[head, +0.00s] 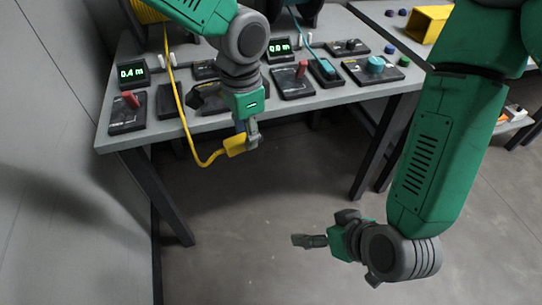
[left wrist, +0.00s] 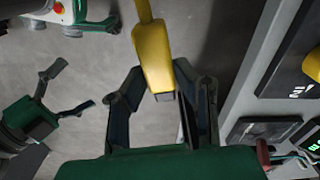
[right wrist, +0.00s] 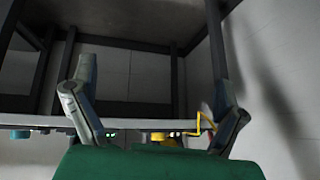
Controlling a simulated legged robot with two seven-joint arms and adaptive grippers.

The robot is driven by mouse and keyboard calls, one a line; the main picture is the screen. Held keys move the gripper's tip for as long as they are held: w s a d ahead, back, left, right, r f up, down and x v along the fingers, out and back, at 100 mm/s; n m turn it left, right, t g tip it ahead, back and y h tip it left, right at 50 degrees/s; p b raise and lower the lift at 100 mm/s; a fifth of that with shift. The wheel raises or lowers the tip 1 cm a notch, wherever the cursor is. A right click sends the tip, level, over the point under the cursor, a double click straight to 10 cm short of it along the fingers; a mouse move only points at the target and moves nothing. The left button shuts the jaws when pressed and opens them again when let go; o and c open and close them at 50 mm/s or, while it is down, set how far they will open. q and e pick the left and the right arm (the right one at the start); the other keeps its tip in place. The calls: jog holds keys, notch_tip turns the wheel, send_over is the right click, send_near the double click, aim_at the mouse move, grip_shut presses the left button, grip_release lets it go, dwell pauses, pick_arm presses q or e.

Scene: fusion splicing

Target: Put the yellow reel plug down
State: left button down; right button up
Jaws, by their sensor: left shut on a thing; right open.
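The yellow reel plug (head: 236,146) is in my left gripper (head: 250,138), held in the air off the front edge of the grey bench. The yellow cable (head: 183,115) hangs from the yellow reel (head: 150,10) in a loop and bends up to the plug. In the left wrist view the yellow plug (left wrist: 152,55) lies between the fingers of my left gripper (left wrist: 155,92). My right gripper (head: 303,240) is open and empty, low in front of the bench. In the right wrist view its fingers stand wide apart with nothing between them.
The bench (head: 215,121) carries black panels, a red lever (head: 130,99) at left, another red lever (head: 301,69), and a display (head: 131,73) reading 0.4 m. A teal plug (head: 324,68) sits on a black holder. A yellow bin (head: 428,24) stands at back right. Floor below is clear.

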jog(key=w+a+r+n+t+y, duration=0.1)
jog(key=w+a+r+t, duration=0.2)
jog(key=a+r, duration=0.4)
jog(key=n+t+y, duration=0.1)
jog(key=t+y, duration=0.1)
send_near(244, 139)
jog(key=shift+x, duration=5.3)
jog(key=c, duration=1.3)
pick_arm(q)
jog(key=c, duration=1.2)
grip_release()
pick_arm(e)
jog(key=shift+t, duration=0.3)
